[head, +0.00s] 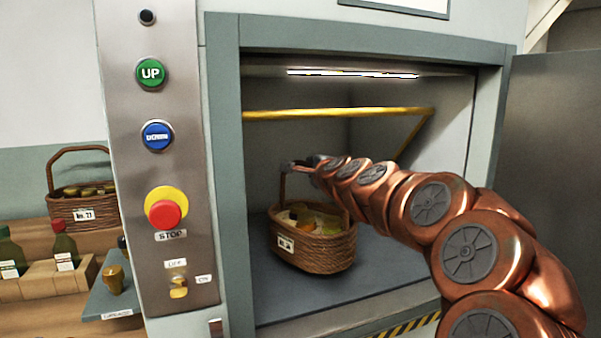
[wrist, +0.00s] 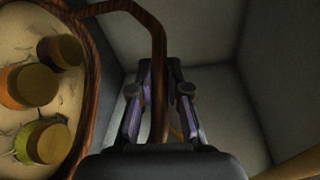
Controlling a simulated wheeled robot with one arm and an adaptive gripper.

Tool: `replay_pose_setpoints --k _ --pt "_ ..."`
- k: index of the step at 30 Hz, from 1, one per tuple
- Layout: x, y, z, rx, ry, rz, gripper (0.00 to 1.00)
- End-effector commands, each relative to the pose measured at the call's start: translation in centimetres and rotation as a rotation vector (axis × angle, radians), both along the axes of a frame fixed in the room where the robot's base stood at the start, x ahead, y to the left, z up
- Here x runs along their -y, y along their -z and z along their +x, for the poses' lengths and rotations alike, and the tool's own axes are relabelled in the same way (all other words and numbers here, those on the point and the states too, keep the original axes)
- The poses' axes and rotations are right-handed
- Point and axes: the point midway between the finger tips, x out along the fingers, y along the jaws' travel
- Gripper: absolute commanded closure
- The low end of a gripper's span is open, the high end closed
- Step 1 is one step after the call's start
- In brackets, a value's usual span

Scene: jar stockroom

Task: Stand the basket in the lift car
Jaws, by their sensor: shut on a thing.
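The brown wicker basket (head: 318,252) with a white label is inside the lift car (head: 385,275) in the head view. Several jars or bottles stand in it on a pale lining. It looks upright, and its base is at or very near the car floor; I cannot tell whether it touches. My gripper (head: 300,165) is at the top of the basket's handle. In the wrist view my gripper (wrist: 159,100) is shut on the handle (wrist: 158,55), which passes between its fingers. The basket's open top (wrist: 88,100) shows at the left there.
A yellow bar (head: 335,113) runs across the car above the basket. The control panel (head: 160,150) has UP, DOWN and STOP buttons. Another labelled basket (head: 90,207) stands on shelving at the left. An open grey door (head: 550,170) is at the right. Car floor is free right of the basket.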

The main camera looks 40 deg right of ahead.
Motion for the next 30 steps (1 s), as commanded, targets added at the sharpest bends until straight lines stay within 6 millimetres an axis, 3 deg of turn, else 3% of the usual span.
replay_pose_setpoints --k 6,12,22,30 --pt "3.7 0.1 0.6 0.004 0.004 -0.002 1.0" --pt "5.6 0.4 1.1 0.001 -0.001 0.0 1.0" --pt "6.8 0.5 1.2 0.002 0.001 -0.002 1.0" --pt "6.7 3.3 1.3 0.001 -0.002 0.0 1.0"
